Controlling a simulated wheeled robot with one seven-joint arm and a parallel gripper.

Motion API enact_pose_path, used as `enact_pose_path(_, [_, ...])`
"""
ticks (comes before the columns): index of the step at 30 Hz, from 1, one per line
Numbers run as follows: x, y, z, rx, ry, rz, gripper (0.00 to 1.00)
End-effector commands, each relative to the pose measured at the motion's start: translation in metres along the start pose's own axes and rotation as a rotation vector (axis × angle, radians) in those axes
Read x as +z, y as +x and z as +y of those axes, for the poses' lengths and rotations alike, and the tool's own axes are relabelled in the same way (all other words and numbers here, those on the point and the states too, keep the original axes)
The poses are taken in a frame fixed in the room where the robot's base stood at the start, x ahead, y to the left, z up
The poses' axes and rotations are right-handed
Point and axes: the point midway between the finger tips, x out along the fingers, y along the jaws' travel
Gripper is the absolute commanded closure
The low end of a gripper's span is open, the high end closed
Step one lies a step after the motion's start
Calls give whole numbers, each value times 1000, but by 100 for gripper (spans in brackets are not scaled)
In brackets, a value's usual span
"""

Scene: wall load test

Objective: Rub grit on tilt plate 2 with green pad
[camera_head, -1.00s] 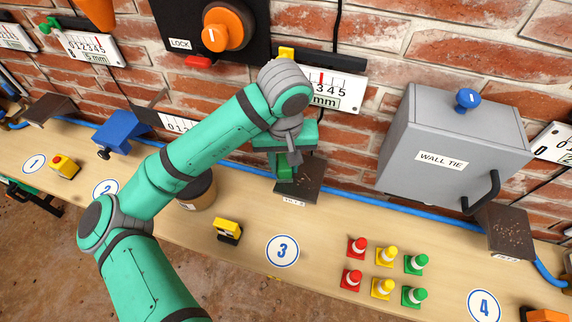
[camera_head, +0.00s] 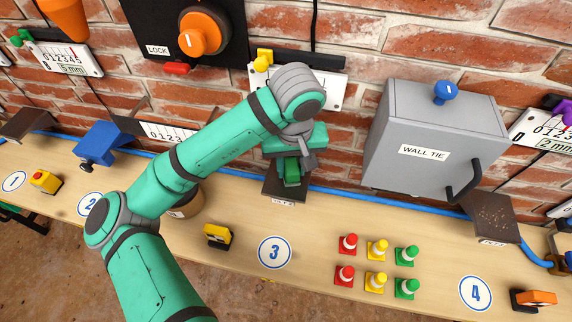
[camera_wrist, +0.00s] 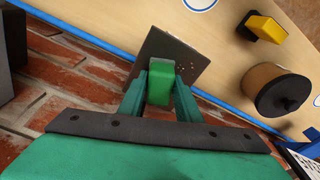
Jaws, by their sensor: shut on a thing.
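My gripper (camera_head: 291,165) is shut on the green pad (camera_head: 291,174), with the pad's block between its two fingers. In the wrist view the green pad (camera_wrist: 160,80) lies over the dark tilt plate (camera_wrist: 166,48). Whether it touches the surface I cannot tell. The plate (camera_head: 272,190) stands tilted on the bench behind the 3 disc, partly hidden by my gripper and pad. Its front label is too small to read surely. Pale reddish grit (camera_wrist: 194,101) shows on the plate beside the pad.
Other dark plates stand at the left (camera_head: 28,123) and right (camera_head: 492,217). A grey WALL TIE box (camera_head: 425,150) is right of my gripper. Several small cones (camera_head: 376,265) stand front right. A lidded tub (camera_wrist: 283,91) is near the plate. A brick wall rises behind.

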Motion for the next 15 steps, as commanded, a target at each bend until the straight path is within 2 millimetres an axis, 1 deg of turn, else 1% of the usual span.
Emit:
enact_pose_path(1, [2,0,5,0,4,-1,96])
enact_pose_path(9, [8,-2,23,0,2,0,96])
enact_pose_path(15, [11,-3,31,0,1,0,96])
